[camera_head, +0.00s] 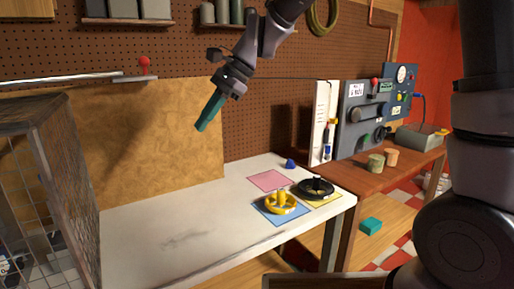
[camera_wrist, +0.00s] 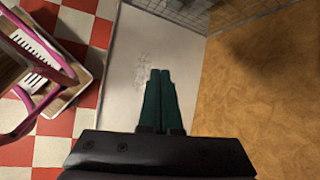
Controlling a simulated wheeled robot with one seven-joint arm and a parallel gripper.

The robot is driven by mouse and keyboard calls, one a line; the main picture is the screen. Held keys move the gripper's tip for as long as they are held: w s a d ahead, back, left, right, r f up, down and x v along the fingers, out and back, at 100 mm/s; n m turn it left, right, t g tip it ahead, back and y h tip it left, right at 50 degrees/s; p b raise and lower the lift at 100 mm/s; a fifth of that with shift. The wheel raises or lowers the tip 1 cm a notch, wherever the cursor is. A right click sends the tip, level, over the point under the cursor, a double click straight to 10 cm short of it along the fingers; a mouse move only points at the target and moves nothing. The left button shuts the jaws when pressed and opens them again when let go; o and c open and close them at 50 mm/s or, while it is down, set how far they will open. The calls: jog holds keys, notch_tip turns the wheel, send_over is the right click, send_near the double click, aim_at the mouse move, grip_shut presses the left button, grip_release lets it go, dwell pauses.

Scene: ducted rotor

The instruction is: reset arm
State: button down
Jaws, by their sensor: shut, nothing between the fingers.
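My gripper (camera_head: 208,115) has teal fingers and hangs in the air above the white table (camera_head: 150,235), in front of the tan board. In the wrist view its two fingers (camera_wrist: 161,75) lie together, shut and empty, over the table top (camera_wrist: 120,75). A yellow rotor-like part (camera_head: 281,204) sits on a blue square (camera_head: 268,217). A black ducted part (camera_head: 316,188) sits on a yellow square (camera_head: 328,202). A pink square (camera_head: 268,181) is bare. A small dark blue piece (camera_head: 290,163) lies behind them. My gripper is well apart from all of these.
A wire mesh cage (camera_head: 65,190) stands at the left. A wooden bench (camera_head: 400,160) at the right carries grey panels (camera_head: 365,115) and two small cylinders (camera_head: 376,162). A teal block (camera_head: 371,226) lies on its lower shelf. The table's left and middle are clear.

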jog(key=w+d+r+n+t+h, duration=0.1)
jog(key=d+r+t, duration=0.2)
jog(key=d, duration=0.8)
jog(key=d+r+n+t+h, duration=0.15)
jog(key=d+r, duration=0.25)
jog(key=d, duration=0.7)
jog(key=s+d+n+t+h, duration=0.1)
jog(key=s+d+t, duration=0.1)
jog(key=d, duration=0.6)
jog(key=s+d+n+t+h, duration=0.1)
jog(key=s+d, duration=0.3)
jog(key=d, duration=0.4)
jog(key=shift+s+d+t+h, duration=0.2)
jog(key=shift+s+t+h, duration=0.15)
jog(key=shift+t, duration=0.2)
